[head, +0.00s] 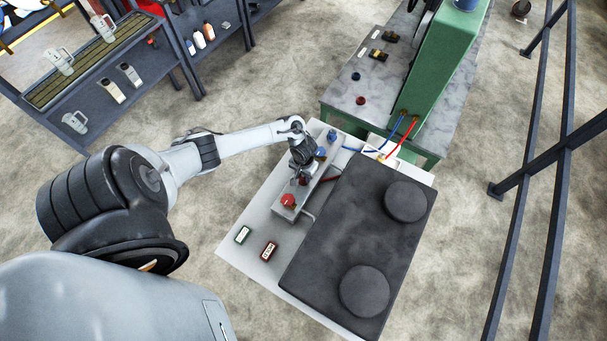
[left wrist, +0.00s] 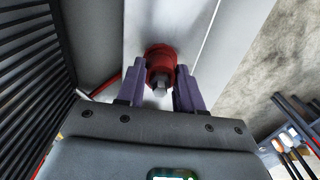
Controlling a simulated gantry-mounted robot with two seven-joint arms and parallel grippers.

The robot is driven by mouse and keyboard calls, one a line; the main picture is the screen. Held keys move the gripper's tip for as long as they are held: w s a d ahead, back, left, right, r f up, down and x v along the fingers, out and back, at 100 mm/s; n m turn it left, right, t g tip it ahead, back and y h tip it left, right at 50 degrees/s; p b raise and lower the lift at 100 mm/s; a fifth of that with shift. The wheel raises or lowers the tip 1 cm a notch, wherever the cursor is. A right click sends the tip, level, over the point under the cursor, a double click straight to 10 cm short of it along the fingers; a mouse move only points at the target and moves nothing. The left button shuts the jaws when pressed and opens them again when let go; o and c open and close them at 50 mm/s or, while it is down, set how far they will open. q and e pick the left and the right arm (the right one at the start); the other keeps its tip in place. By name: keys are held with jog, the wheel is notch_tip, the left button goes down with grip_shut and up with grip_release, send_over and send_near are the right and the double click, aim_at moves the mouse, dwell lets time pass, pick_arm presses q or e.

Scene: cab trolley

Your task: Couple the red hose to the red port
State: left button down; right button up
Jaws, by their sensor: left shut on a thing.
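My left gripper (head: 303,178) points down over the narrow grey block (head: 310,187) on the trolley. In the left wrist view its two purple fingers (left wrist: 162,78) are closed on a red cylindrical coupling (left wrist: 160,58) with a grey hex end. In the head view, part of the red hose (head: 331,180) shows just right of the gripper. A red round fitting (head: 288,200), apparently the red port, sits on the block's near end, just below the gripper in the picture. Whether the held coupling touches anything is hidden. My right gripper is out of view.
Blue fittings (head: 332,135) sit at the block's far end. A black unit with two round discs (head: 365,290) fills the trolley's right side. A green machine (head: 436,75) stands behind, with blue and red hoses. A shelf rack (head: 130,75) is at upper left.

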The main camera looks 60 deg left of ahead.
pick_arm(q)
jog(key=shift+f, duration=0.2)
jog(key=c, duration=0.6)
grip_release()
jog(key=shift+c, duration=0.2)
jog(key=shift+r, duration=0.1)
notch_tip(320, 180, up, 9)
jog(key=p, duration=0.2)
jog(key=shift+r+p, duration=0.1)
jog(key=shift+p, duration=0.25)
jog(key=shift+r, duration=0.7)
jog(key=o, duration=0.6)
jog(key=shift+o, duration=0.2)
jog(key=shift+r, duration=0.1)
